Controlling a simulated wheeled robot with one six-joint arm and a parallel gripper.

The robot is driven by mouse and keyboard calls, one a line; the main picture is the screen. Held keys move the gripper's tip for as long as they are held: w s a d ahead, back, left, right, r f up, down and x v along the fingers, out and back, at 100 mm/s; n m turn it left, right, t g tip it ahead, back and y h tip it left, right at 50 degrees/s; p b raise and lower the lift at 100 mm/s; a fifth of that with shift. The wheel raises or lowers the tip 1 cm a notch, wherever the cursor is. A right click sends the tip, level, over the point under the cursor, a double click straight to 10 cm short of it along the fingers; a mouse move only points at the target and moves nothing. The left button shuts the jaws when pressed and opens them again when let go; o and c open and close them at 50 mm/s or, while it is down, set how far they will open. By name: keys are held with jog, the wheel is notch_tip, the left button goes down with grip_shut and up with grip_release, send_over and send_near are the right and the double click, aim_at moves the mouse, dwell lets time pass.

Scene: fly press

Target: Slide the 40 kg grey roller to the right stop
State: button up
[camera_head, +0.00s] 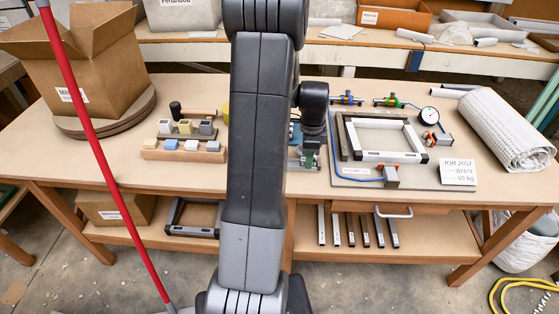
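I cannot pick out a roller marked 40 kg or a right stop for certain; my arm hides the middle of the bench. My gripper (309,158) points down over the bench just right of my arm, beside a small fixture with metal and green parts. Its fingertips are too small and hidden to tell whether they are open or hold anything. A white card (458,172) at the right seems to read JOB 2057, WHITE and 40 kg.
A wooden rack (183,155) with several small coloured blocks and a black-headed mallet (176,110) lie left of my arm. An open cardboard box (85,65) stands at the left. A white textured roll (492,128) lies at the right. A red pole (92,130) crosses the left foreground.

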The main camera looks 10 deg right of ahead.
jog(key=shift+r+p, duration=2.55)
jog(key=shift+r, duration=1)
jog(key=shift+f, duration=0.2)
notch_tip(320, 180, down, 7)
jog(key=b, duration=0.5)
jog(key=shift+r, duration=0.15)
